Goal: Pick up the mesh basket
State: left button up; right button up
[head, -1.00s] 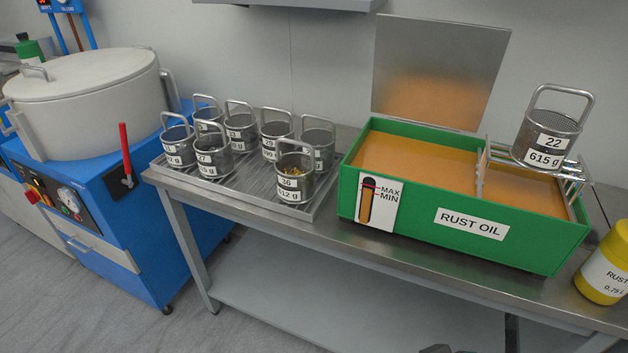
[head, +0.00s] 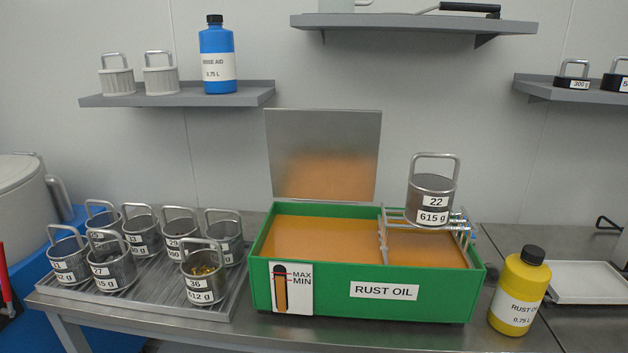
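Several metal mesh baskets with upright loop handles stand on a ribbed metal tray (head: 216,307) at the left of the bench. The front one, basket 36 (head: 203,285), holds small brass-coloured parts. Basket 27 (head: 111,270) and basket 29 (head: 181,244) stand near it. Another mesh basket, labelled 22 and 615 g (head: 431,203), sits on a wire rack (head: 462,233) over the right part of the green rust oil tank (head: 330,293). Which basket is meant cannot be told from the view. Neither gripper is in view.
The tank's metal lid (head: 323,155) stands open behind it. A yellow rust oil bottle (head: 518,292) stands right of the tank, beside a white tray (head: 588,283). Shelves (head: 180,94) above hold filters, a blue bottle (head: 217,60) and weights (head: 573,77).

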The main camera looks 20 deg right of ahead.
aim_at(430, 196)
jog(key=z, duration=0.9)
